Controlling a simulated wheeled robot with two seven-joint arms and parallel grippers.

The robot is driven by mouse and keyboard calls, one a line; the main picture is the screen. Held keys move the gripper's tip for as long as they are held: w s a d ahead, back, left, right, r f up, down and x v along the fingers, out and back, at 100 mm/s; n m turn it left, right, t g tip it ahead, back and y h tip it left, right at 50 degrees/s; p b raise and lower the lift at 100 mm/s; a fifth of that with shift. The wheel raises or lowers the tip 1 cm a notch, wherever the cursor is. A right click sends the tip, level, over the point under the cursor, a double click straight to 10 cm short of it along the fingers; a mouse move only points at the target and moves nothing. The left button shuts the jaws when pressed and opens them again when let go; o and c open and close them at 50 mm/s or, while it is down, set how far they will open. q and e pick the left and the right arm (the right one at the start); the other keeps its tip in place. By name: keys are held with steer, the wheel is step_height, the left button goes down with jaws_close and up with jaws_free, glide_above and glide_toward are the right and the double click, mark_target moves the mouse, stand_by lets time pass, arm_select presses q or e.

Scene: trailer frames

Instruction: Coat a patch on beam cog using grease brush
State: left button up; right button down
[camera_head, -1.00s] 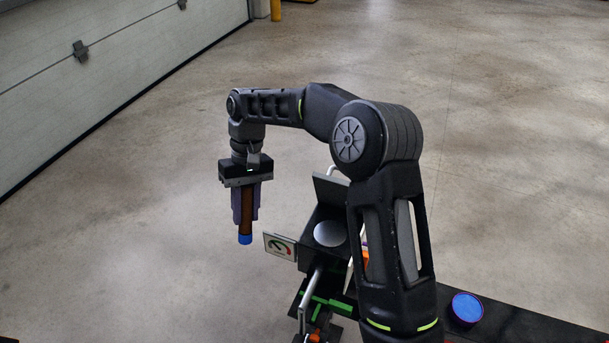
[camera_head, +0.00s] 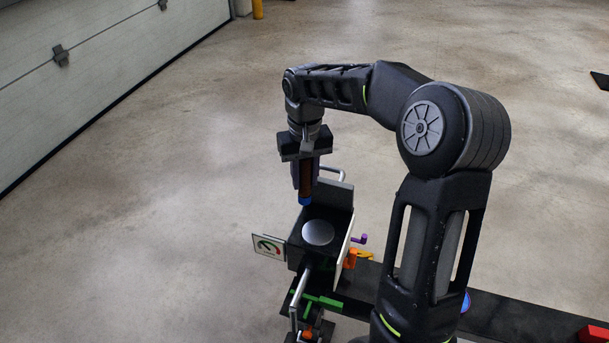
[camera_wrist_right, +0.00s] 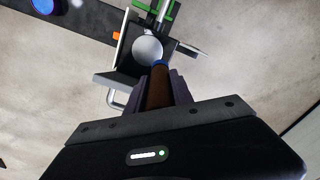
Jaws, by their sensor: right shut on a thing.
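My right gripper (camera_head: 306,182) points down, shut on the grease brush (camera_head: 305,198), which has a brown handle and a blue end. The blue end shows just behind and above a silver round disc (camera_head: 318,233) on a black block; I cannot tell whether they touch. In the right wrist view, the brush (camera_wrist_right: 159,85) points toward the disc (camera_wrist_right: 147,49), with the gripper (camera_wrist_right: 163,92) around its handle. I cannot tell which part is the beam cog; the silver disc may be it. My left gripper is not in view.
A gauge plate (camera_head: 269,247) stands left of the black block, with an upright plate (camera_head: 335,196) behind it. Green parts (camera_head: 322,300) and an orange part (camera_head: 349,259) are close by. A blue round tub (camera_head: 465,301) is partly hidden by my arm. A red object (camera_head: 594,335) lies lower right.

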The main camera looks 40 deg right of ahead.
mark_target(305, 191)
steer(key=shift+f, duration=0.1)
steer(key=shift+f+b, duration=1.9)
steer(key=shift+f, duration=0.55)
steer(key=shift+r, duration=0.1)
